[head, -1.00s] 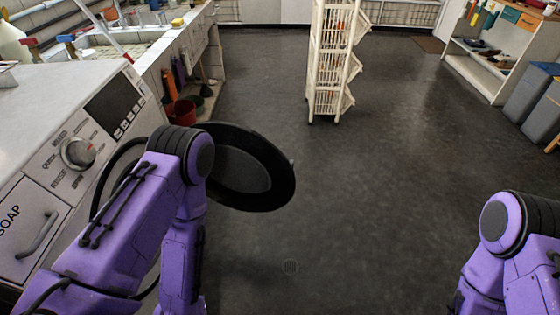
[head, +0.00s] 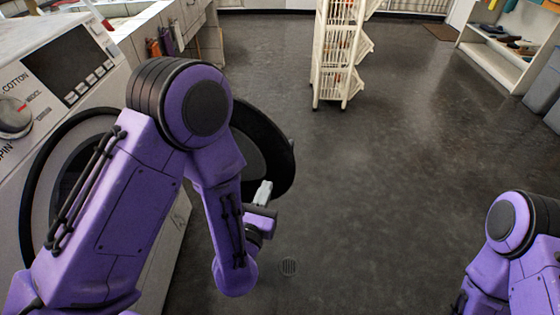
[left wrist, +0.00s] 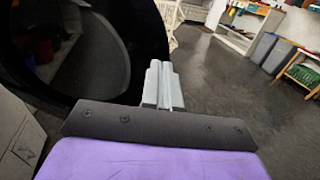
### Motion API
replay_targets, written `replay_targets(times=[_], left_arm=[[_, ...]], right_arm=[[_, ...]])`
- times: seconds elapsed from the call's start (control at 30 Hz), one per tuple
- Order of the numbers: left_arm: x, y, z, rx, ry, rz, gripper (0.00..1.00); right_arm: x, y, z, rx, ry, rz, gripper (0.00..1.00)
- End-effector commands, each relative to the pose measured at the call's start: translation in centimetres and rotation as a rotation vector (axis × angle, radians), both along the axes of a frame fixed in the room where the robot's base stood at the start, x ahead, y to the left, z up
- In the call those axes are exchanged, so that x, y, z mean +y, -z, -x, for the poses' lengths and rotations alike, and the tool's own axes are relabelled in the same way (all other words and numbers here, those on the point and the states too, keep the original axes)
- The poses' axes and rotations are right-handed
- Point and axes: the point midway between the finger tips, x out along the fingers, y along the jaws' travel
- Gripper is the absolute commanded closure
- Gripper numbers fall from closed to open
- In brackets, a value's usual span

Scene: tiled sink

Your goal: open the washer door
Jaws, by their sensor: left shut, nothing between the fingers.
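The washer (head: 30,60) stands at the left in the head view, with its dark round opening partly hidden by my left arm. Its black round door (head: 272,150) stands swung out from the washer front, to the right of my left arm. My left gripper (head: 263,192) is shut and empty, close to the door's lower part. In the left wrist view, the gripper fingers (left wrist: 163,85) are together beside the door's dark rim (left wrist: 150,40). I cannot tell whether they touch it. My right arm shows at the lower right, but its gripper is out of view.
A white rack (head: 340,50) stands on the dark floor ahead. A tiled sink counter (head: 165,25) runs behind the washer. A shelf (head: 500,65) and grey bins stand at the right. The middle floor is clear.

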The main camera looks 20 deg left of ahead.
Motion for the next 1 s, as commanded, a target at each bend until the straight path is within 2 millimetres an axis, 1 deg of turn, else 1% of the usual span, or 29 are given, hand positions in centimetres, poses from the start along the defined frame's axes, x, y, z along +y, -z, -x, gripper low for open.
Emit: replay_targets(times=[0.17, 0.4, 0.6, 0.7, 0.8, 1.0], left_arm=[[0.2, -0.4, -2.5, -0.007, -0.004, 0.014, 1.00], [0.4, -0.3, -7.8, -0.005, -0.004, 0.010, 1.00], [0.5, -0.2, -11.6, -0.004, -0.002, 0.008, 1.00], [0.6, -0.2, -12.9, -0.002, -0.001, 0.008, 1.00], [0.6, -0.1, -13.6, -0.001, -0.001, 0.007, 1.00], [0.6, -0.1, -13.9, 0.000, -0.002, 0.008, 1.00]], right_arm=[[0.0, -0.5, 0.0, 0.000, 0.000, 0.000, 1.00], [0.0, -0.9, 0.0, 0.000, 0.000, 0.000, 1.00], [0.0, -0.9, 0.0, 0.000, 0.000, 0.000, 1.00], [0.0, -0.9, 0.0, 0.000, 0.000, 0.000, 1.00], [0.0, -0.9, 0.0, 0.000, 0.000, 0.000, 1.00], [0.0, -0.9, 0.0, 0.000, 0.000, 0.000, 1.00]])
